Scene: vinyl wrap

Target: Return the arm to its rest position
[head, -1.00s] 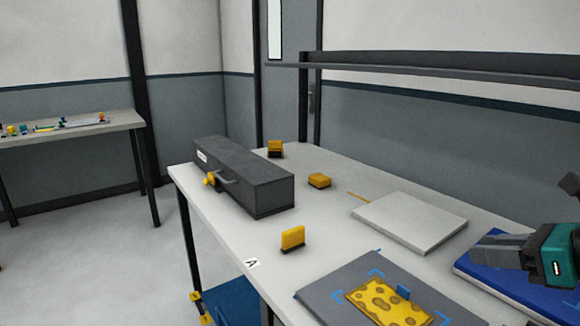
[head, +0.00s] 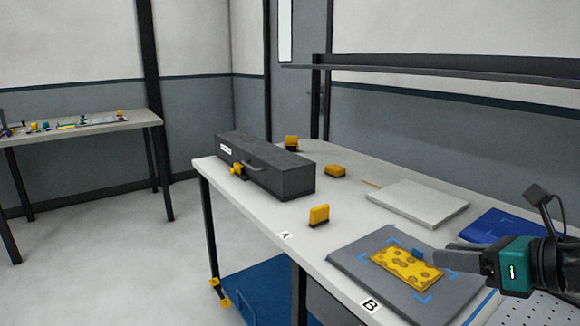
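My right gripper (head: 448,258) comes in from the right edge, with a teal band behind its grey fingers. It appears over the right end of the grey mat (head: 350,262), beside a yellow patterned sheet (head: 402,268). The fingers show as one grey block, so I cannot tell whether they are apart or hold anything. The sheet lies on the mat between blue corner marks. A small blue piece (head: 418,253) shows at the sheet's far edge, close to the fingertips. My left gripper is not in view.
A dark toolbox (head: 290,180) stands on the bench's far left, with yellow blocks (head: 319,215) nearby. A light grey slab (head: 417,202) and a blue item (head: 515,232) lie behind the mat. A shelf (head: 430,77) runs above. A second table (head: 80,133) stands far left.

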